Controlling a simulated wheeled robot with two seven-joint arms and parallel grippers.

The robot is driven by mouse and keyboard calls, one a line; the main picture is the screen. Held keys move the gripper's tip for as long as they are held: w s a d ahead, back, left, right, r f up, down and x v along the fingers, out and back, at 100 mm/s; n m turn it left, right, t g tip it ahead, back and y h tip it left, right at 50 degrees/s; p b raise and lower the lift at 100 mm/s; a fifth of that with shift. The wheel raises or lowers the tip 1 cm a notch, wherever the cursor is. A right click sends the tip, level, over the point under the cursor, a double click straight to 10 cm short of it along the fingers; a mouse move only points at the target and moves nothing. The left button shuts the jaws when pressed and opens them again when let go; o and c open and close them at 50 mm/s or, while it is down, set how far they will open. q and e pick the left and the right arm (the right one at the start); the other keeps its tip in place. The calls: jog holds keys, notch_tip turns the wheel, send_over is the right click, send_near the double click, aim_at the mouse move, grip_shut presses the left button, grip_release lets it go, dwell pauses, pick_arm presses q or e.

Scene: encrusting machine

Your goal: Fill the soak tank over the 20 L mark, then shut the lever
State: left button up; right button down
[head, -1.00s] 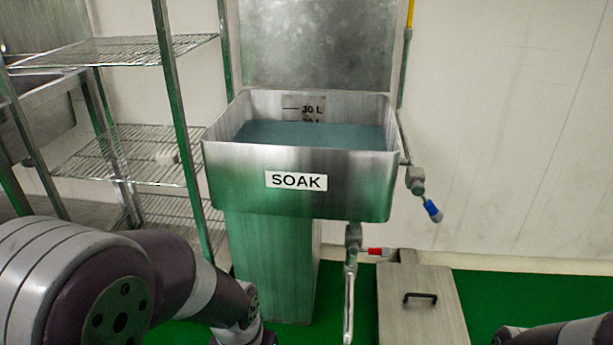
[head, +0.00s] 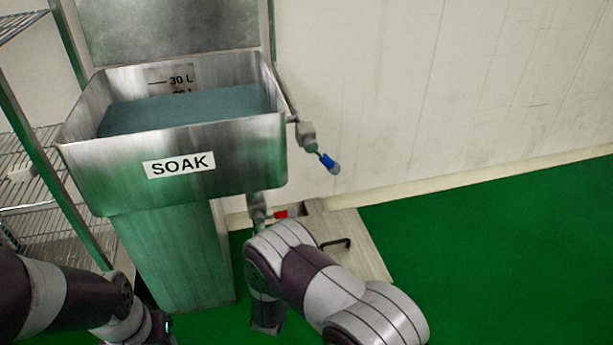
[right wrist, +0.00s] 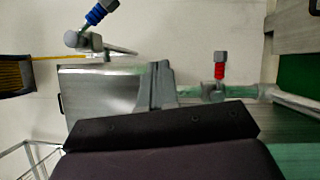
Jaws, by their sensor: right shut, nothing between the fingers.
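The steel SOAK tank (head: 225,150) stands at left in the head view, holding blue-grey water (head: 185,110). The 30 L mark (head: 180,79) is clear above the water; the lower 20 L lettering is partly covered at the waterline. The blue-handled lever (head: 330,162) slopes down to the right beside the tank; it also shows in the right wrist view (right wrist: 95,15). My right gripper (right wrist: 162,85) appears shut and empty in the right wrist view, apart from the blue lever. My right arm hides it in the head view.
A red-handled drain lever (head: 282,214) is under the tank, close to my right arm; it also shows in the right wrist view (right wrist: 219,70). Wire shelves (head: 30,175) stand left. Green floor at right is clear.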

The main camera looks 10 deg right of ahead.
aim_at(322, 156)
jog(key=w+d+r+n+t+h+b, duration=0.1)
jog(key=w+d+r+b, duration=0.3)
jog(key=w+d+r, duration=0.4)
jog(key=shift+w+d+r+n+h, duration=0.2)
jog(key=shift+d+n+h, duration=0.25)
jog(key=shift+n, duration=0.25)
jog(key=shift+d+t, duration=0.15)
jog(key=shift+t, duration=0.15)
